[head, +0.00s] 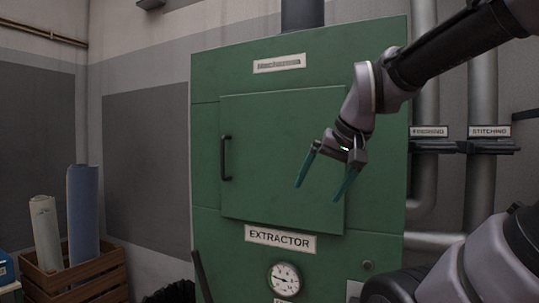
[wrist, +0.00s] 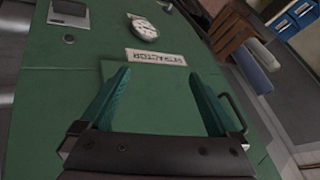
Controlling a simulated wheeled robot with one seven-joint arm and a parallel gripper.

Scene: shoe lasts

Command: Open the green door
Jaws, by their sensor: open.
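The green door (head: 270,160) is a square panel on the front of a green extractor cabinet (head: 205,75). It looks closed in the head view. A black upright handle (head: 226,158) sits near its left edge. My gripper (head: 322,190) is open and empty in front of the right part of the door, well to the right of the handle. In the wrist view my gripper (wrist: 160,90) shows two teal fingers spread wide over the cabinet front. The handle (wrist: 235,111) shows there just beyond the right finger, partly hidden by it.
Below the door are an EXTRACTOR label (head: 280,239) and a round gauge (head: 284,279). Grey pipes with STITCHING (head: 490,131) and FINISHING (head: 429,131) labels stand at right. A wooden crate (head: 80,275) holding rolls stands at lower left. A dark bar (head: 201,276) leans near the cabinet's lower left.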

